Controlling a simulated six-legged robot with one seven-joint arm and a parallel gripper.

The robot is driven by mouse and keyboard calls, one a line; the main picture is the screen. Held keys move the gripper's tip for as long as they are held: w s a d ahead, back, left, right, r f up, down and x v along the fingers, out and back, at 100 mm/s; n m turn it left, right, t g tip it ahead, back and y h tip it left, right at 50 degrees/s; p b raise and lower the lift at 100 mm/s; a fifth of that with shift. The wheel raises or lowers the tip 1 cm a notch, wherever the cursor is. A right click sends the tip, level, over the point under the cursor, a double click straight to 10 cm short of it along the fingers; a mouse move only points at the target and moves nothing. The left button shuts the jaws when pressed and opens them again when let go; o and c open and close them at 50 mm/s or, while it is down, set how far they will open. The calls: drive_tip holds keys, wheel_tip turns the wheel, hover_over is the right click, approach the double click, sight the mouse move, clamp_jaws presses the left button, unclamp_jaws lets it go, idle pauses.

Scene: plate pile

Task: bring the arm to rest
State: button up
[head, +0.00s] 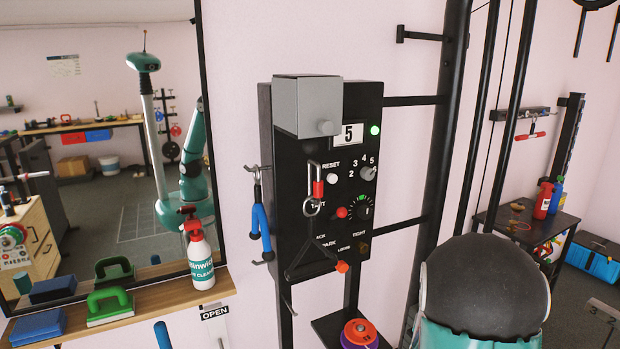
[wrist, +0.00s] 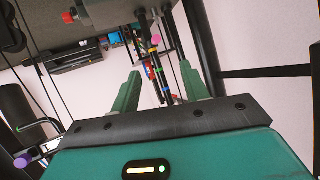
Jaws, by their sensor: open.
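My gripper (wrist: 160,92) shows in the wrist view with its two green fingers wide apart and nothing between them. Beyond the fingers are a dark vertical bar with coloured bands and some black frame parts. In the head view a dark rounded part of my arm with teal below it fills the lower right, and my gripper's fingers are not visible there. A mirror (head: 135,215) on the left reflects a teal and white robot.
A black control panel (head: 290,190) with a grey box (head: 307,105), knobs and a lever hangs on the wall. Black frame posts (head: 450,130) stand right of it. A spray bottle (head: 200,262) stands on a wooden shelf (head: 150,312). A blue crate (head: 595,257) lies at the far right.

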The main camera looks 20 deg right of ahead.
drive_tip(key=a+r+n+t+y, duration=0.1)
drive_tip(key=a+r+n+y, duration=0.4)
drive_tip(key=a, duration=0.7)
drive_tip(key=a+r+n+y, duration=0.1)
drive_tip(key=a+r+y, duration=0.2)
drive_tip(key=a+r, duration=0.6)
drive_tip(key=s+a+r+n+g+y, duration=0.1)
drive_tip(key=s+a+r+n, duration=0.1)
drive_tip(key=s+a, duration=0.6)
drive_tip(key=s+a+r+n+g+y, duration=0.1)
drive_tip(key=s+a+n+g, duration=0.1)
drive_tip(key=s+a+n, duration=0.2)
drive_tip(key=s+a, duration=0.3)
drive_tip(key=s, duration=0.2)
drive_tip(key=shift+a+r, duration=0.35)
drive_tip(key=shift+c, duration=0.3)
drive_tip(key=shift+s, duration=0.1)
drive_tip(key=shift+c, duration=0.7)
drive_tip(key=shift+d, duration=0.15)
